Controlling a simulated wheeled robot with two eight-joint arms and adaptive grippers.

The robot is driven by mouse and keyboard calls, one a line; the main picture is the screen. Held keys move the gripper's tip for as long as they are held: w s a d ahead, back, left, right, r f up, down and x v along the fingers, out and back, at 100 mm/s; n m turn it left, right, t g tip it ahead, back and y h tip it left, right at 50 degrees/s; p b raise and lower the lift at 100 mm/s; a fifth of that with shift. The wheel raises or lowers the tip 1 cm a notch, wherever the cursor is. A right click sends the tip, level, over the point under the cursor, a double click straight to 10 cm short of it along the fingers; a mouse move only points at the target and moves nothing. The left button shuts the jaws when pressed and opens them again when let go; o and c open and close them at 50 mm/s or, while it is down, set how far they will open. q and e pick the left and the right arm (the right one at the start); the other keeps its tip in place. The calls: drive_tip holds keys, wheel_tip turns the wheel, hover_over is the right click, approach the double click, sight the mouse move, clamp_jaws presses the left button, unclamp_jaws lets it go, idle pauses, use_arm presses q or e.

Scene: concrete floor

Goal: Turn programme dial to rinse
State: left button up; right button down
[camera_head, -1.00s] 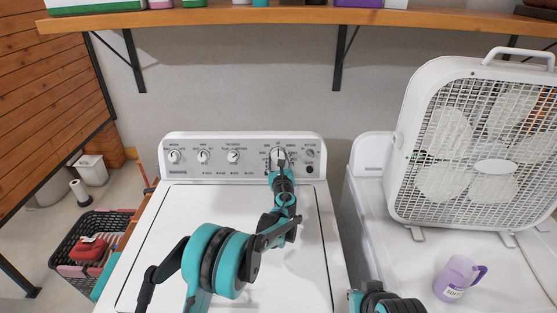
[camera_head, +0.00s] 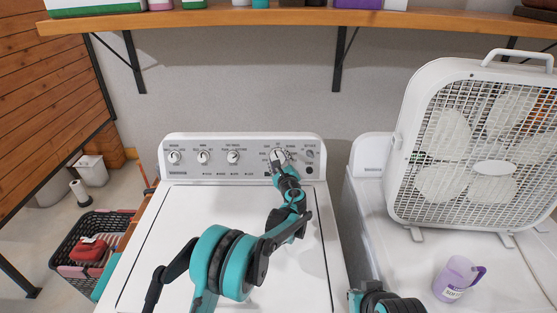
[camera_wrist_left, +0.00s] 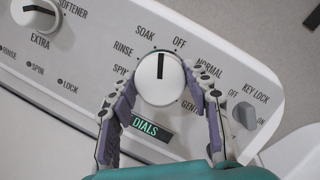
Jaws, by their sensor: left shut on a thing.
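The programme dial (camera_wrist_left: 160,82) is a round white knob with a black pointer line on the washer's control panel. In the left wrist view its line points up the picture, between the SOAK and OFF labels. RINSE (camera_wrist_left: 123,49) is printed to its upper left. My left gripper (camera_wrist_left: 160,92) has its fingers on both sides of the dial and is shut on it. In the head view the dial (camera_head: 278,156) shows at the panel's right part, with my left gripper (camera_head: 283,168) just below and at it.
Other knobs (camera_head: 203,156) line the washer panel, and a small key-lock knob (camera_wrist_left: 244,115) sits right of the dial. A box fan (camera_head: 490,140) and a purple cup (camera_head: 459,278) stand on the right machine. A shelf (camera_head: 300,15) runs above.

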use_arm(q)
drive_tip(key=n, duration=0.3)
drive_tip(key=n+g+y+p, duration=0.1)
drive_tip(key=n, duration=0.2)
drive_tip(key=shift+r+g, duration=0.15)
drive_tip(key=shift+g, duration=0.15)
drive_tip(key=n+g+p, duration=0.1)
drive_tip(key=n, duration=0.1)
drive_tip(key=n+p, duration=0.1)
drive_tip(key=n, duration=0.2)
drive_tip(key=shift+g, duration=0.4)
drive_tip(key=shift+n, duration=0.4)
drive_tip(key=o, duration=1.2)
drive_tip(key=shift+c, duration=0.2)
drive_tip(key=v, duration=1.2)
